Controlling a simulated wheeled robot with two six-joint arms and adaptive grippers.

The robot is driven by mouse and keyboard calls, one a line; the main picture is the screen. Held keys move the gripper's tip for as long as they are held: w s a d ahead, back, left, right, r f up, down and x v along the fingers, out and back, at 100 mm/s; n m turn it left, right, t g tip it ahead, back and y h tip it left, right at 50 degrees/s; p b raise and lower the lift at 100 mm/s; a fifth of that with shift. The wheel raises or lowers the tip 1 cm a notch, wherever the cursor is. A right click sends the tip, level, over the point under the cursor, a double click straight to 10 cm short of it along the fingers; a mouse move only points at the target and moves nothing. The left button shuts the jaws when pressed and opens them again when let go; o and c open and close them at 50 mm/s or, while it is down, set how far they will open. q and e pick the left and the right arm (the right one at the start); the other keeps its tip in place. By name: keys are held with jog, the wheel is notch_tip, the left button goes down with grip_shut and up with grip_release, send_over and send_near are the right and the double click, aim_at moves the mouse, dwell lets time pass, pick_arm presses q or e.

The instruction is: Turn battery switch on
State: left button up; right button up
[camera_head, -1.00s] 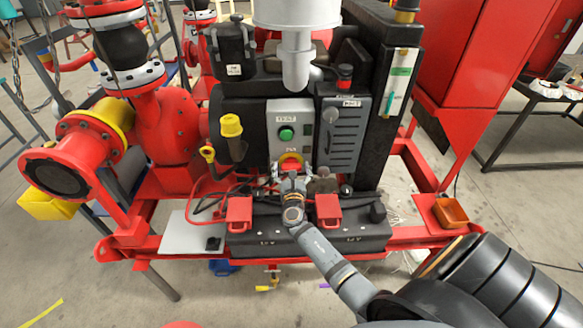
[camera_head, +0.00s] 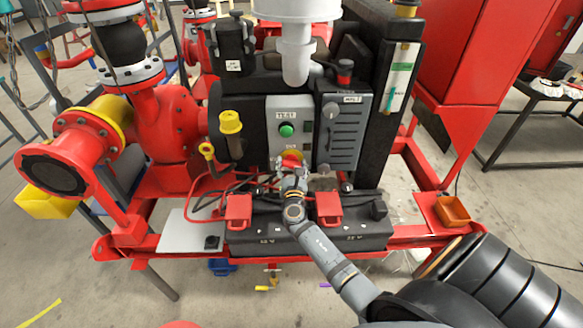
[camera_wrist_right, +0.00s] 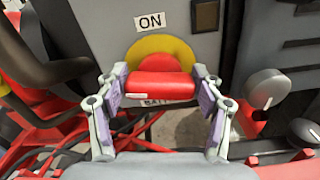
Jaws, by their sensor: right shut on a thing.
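The battery switch is a red handle (camera_wrist_right: 160,86) on a yellow round plate (camera_wrist_right: 176,44), on the front of the grey control panel. An "ON" label (camera_wrist_right: 150,21) sits above it. In the wrist view the handle lies level, left to right. Another label below it is partly hidden. My right gripper (camera_wrist_right: 161,98) is shut on the handle, with a finger against each end. My left gripper is not in view.
A green button (camera_head: 287,130) sits above the switch. A grey knob (camera_wrist_right: 267,88) is close right of my gripper. The black battery box (camera_head: 275,238) with red terminal covers (camera_head: 239,211) and cables lies below. A black pipe (camera_wrist_right: 45,65) is close on the left.

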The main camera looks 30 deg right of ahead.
jog(key=m+b, duration=0.2)
jog(key=m, duration=0.1)
jog(key=m+b, duration=0.1)
jog(key=shift+d+f+m, duration=0.1)
jog(key=shift+f+m, duration=0.15)
jog(key=shift+m, duration=0.05)
jog(key=m+b, duration=0.3)
jog(key=shift+f+m, duration=0.1)
jog(key=shift+m, duration=0.3)
jog(key=m+b, duration=0.3)
jog(key=m, duration=0.2)
jog(key=shift+s+d+b, duration=0.1)
jog(key=shift+b, duration=0.3)
jog(key=shift+m+b, duration=0.75)
jog(key=shift+m, duration=0.65)
jog(key=o, duration=1.2)
jog(key=shift+c, duration=0.2)
